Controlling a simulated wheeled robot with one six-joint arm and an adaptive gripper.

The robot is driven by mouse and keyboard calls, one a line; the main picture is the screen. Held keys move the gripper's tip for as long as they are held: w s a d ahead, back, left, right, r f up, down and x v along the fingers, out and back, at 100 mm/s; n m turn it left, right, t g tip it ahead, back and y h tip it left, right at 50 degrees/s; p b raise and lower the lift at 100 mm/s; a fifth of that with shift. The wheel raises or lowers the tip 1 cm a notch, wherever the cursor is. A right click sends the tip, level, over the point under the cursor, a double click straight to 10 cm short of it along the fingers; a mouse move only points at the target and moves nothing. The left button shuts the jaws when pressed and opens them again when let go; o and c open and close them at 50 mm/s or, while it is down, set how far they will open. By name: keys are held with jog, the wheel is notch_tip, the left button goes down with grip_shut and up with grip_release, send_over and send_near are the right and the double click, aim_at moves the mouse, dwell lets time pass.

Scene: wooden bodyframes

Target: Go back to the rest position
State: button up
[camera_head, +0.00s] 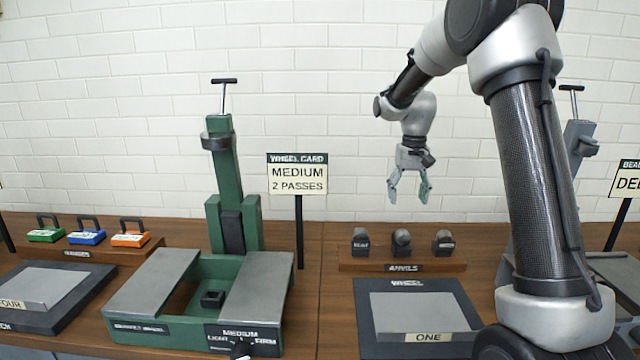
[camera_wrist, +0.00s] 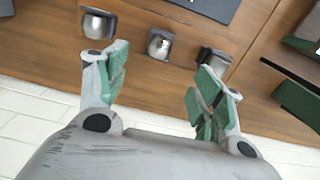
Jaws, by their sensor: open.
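My gripper (camera_head: 409,190) hangs from my raised arm above the back of the bench, in front of the white brick wall. Its fingers point down and stand apart, with nothing between them. In the wrist view my gripper (camera_wrist: 158,85) shows two green-padded fingers spread wide. The small anvils (camera_head: 402,242) stand in a row on a wooden rack (camera_head: 360,264) below it, apart from the fingers. The anvils also show beyond the fingertips in the wrist view (camera_wrist: 160,44).
A green wheel machine (camera_head: 150,330) stands left of centre beside a card sign (camera_head: 297,178) reading "MEDIUM 2 PASSES". A dark tray (camera_head: 366,318) holds a grey panel (camera_head: 420,312) labelled "ONE". Coloured handled blocks (camera_head: 88,236) sit at left. Another machine stands partly hidden behind my arm.

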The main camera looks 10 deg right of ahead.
jog(key=s+r+n+t, duration=0.1)
jog(key=s+r, duration=0.3)
jog(key=s, duration=1.3)
jog(key=s+a+r+n+t, duration=0.1)
jog(key=s+r+t, duration=0.2)
jog(key=s, duration=1.4)
jog(key=shift+a+v, duration=0.2)
jog(key=shift+v, duration=0.85)
